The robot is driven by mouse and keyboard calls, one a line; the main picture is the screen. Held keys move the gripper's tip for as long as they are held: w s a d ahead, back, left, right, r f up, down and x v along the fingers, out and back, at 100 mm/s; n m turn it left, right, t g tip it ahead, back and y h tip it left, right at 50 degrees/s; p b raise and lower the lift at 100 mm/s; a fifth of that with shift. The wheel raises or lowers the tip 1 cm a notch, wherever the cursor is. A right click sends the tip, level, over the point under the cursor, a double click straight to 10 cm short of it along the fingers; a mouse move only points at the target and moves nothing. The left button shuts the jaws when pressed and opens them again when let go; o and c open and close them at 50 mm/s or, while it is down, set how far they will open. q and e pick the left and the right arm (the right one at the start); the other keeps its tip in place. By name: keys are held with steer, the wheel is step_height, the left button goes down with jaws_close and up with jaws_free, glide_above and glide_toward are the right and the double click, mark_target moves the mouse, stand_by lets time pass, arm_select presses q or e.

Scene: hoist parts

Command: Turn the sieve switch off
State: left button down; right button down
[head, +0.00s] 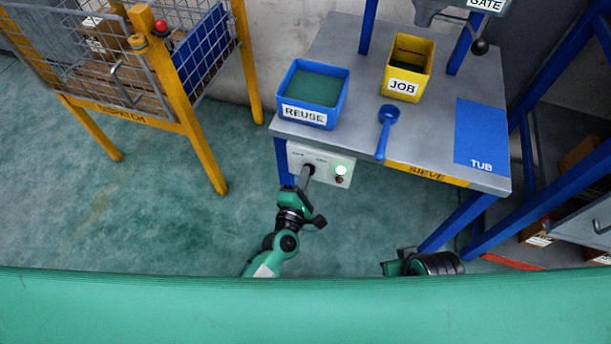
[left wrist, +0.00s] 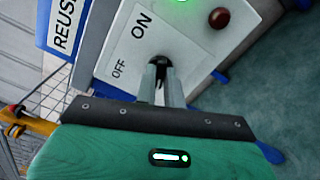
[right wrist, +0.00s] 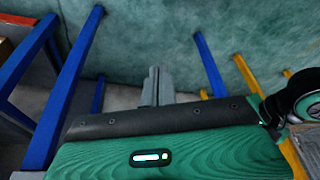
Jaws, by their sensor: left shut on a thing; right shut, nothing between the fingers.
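The sieve switch is on a white box (head: 321,166) under the front left edge of the sieve table (head: 445,176). In the left wrist view the switch panel (left wrist: 205,47) carries the words ON and OFF, a lit green lamp (left wrist: 180,1) and a dark red lamp (left wrist: 219,18). My left gripper (head: 306,172) is at the panel, its fingers (left wrist: 161,80) shut on the dark switch lever (left wrist: 157,62) beside the labels. The fingers hide most of the lever, so its exact position is unclear. My right gripper (right wrist: 158,86) is shut and empty, low in front of the table.
On the table stand a blue REUSE bin (head: 314,91) and a yellow JOB bin (head: 407,66). A blue scoop (head: 387,130) and a blue TUB mat (head: 481,137) lie there too. A yellow-framed mesh cart (head: 188,105) stands at left. Blue posts rise at right.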

arm_select(q)
steer(key=shift+f+m+p, duration=0.1)
steer(key=shift+m+p, duration=3.4)
steer(key=shift+m, duration=3.9)
arm_select(e)
step_height(320, 180, down, 18)
steer(key=s+g, duration=0.1)
steer(key=shift+s+d+r+g, duration=0.2)
steer(key=shift+s+d+g, duration=0.05)
steer(key=shift+s+g, duration=0.15)
arm_select(q)
steer(key=c, duration=1.5)
jaws_free()
steer(key=shift+s, duration=0.1)
